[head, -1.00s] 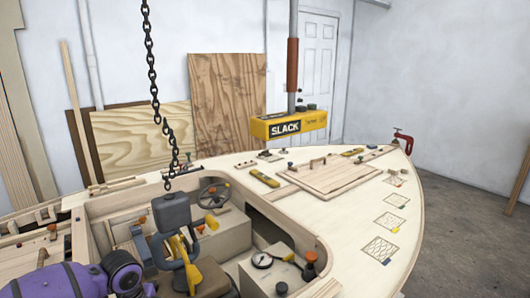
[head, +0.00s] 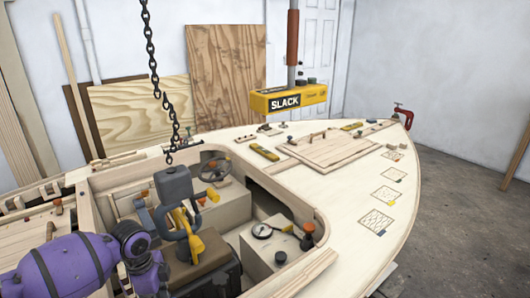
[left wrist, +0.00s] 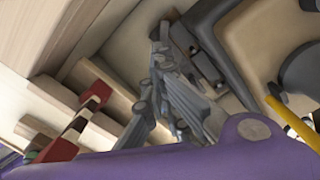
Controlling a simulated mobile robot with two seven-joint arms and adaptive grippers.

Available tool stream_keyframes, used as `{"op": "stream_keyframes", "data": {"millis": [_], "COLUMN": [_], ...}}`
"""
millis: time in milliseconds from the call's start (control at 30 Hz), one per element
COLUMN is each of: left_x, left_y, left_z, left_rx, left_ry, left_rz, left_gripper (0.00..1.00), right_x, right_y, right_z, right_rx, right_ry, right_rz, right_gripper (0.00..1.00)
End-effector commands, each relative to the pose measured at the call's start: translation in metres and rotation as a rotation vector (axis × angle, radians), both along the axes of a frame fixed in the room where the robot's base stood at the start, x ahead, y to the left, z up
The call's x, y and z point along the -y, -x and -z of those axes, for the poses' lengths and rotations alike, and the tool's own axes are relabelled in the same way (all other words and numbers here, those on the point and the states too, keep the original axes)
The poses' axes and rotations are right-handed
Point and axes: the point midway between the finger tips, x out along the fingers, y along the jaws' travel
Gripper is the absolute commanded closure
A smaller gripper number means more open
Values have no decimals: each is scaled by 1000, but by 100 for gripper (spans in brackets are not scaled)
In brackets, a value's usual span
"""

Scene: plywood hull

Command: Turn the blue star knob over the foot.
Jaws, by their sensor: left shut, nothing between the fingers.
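I cannot make out a blue star knob or the foot for certain in either view. Small dark knobs (head: 283,125) stand on the foredeck, too small to tell their shape. My left arm comes in from the lower left in the head view, over the near side of the cockpit; its gripper is mostly hidden behind the purple arm there. In the left wrist view my left gripper (left wrist: 160,45) is shut and empty, with its grey fingers pointing into the hull beside wooden blocks. My right gripper is in neither view.
A grey block with yellow handles (head: 188,230) stands in the cockpit right of my left arm. A chain (head: 152,60) hangs above it. A box with a gauge (head: 263,231) stands further right. A yellow SLACK box (head: 285,100) hangs over the foredeck.

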Motion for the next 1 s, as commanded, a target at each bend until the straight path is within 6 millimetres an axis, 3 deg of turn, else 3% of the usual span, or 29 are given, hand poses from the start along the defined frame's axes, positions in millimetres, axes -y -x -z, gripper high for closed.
{"op": "stream_keyframes", "data": {"millis": [267, 1000], "left_x": [2, 1], "left_y": [-4, -16], "left_z": [4, 0], "left_rx": [-12, -2], "left_ry": [3, -1], "left_rz": [3, 2], "left_gripper": [100, 100], "right_x": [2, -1], "right_y": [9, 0], "right_z": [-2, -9], "right_rx": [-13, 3], "right_ry": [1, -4], "right_rz": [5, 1], "right_gripper": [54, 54]}}
